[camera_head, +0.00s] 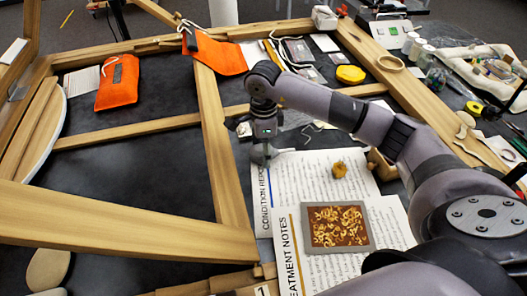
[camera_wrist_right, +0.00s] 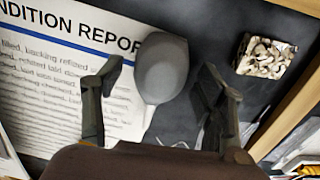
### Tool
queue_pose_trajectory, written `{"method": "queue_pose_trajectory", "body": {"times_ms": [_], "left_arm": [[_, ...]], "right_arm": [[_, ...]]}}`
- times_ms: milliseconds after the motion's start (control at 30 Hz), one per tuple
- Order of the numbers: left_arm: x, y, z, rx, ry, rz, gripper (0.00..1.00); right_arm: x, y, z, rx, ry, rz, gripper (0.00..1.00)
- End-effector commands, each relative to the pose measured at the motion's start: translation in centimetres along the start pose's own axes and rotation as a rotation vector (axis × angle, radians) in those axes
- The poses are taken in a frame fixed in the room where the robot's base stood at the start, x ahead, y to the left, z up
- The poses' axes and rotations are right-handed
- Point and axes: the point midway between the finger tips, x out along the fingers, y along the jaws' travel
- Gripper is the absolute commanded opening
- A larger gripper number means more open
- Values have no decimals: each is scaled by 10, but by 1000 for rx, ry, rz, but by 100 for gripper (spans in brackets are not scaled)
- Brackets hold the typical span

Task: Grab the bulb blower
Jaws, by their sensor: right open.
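The bulb blower (camera_wrist_right: 162,66) is a smooth grey rounded bulb in the right wrist view, lying at the edge of the Condition Report sheet (camera_wrist_right: 60,75) and the dark surface. My right gripper (camera_wrist_right: 160,78) is open, with one finger on each side of the bulb. A gap shows between the bulb and each finger. In the head view my right gripper (camera_head: 262,150) points down beside the sheet's upper left edge. It hides most of the bulb there. My left gripper is not in view.
A wooden frame bar (camera_head: 222,150) runs just left of my right gripper. A framed panel with gilt curls (camera_head: 338,228) and a golden lump (camera_head: 339,169) lie on the papers. A packet of pale pieces (camera_wrist_right: 264,55) lies right of the bulb. Orange pouches (camera_head: 117,82) are farther off.

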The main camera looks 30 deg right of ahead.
Motion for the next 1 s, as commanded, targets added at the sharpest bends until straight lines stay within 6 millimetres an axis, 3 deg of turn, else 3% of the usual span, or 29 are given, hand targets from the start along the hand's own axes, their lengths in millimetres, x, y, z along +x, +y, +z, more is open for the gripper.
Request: {"method": "queue_pose_trajectory", "body": {"times_ms": [267,1000], "left_arm": [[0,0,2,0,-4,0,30],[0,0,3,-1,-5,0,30]], "right_arm": [[4,0,0,0,0,0,65],[3,0,0,0,0,0,16]]}}
